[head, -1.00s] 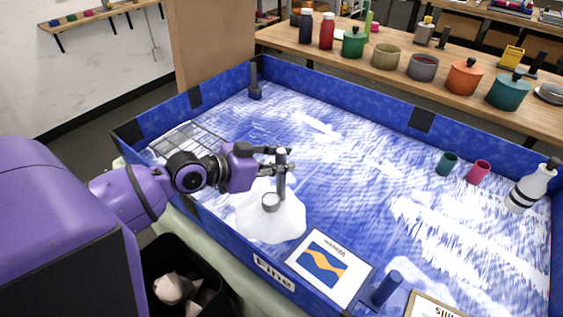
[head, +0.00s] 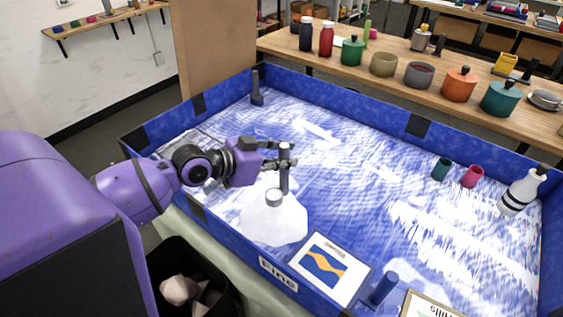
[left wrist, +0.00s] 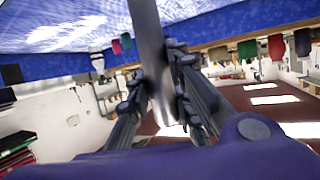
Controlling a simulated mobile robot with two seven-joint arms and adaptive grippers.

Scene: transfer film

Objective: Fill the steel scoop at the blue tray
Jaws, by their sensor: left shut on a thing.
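My left gripper (head: 282,157) is shut on the upright grey handle of the steel scoop (head: 284,178). The handle also shows between the fingers (left wrist: 158,85) in the left wrist view (left wrist: 149,35). In the head view the scoop's small round cup is at the handle's lower end, over the upper part of a white heap (head: 275,225). I cannot tell whether the cup touches the heap or what it holds. The heap lies inside the large blue tray (head: 225,237), near its front left wall. My right gripper is out of view.
A picture card (head: 325,268) and a blue cylinder (head: 384,289) are at the tray's front edge. A wire rack (head: 185,143) is at the left. Teal (head: 440,168) and pink (head: 472,176) cups and a white bottle (head: 523,190) are at the right. The tray's middle is clear.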

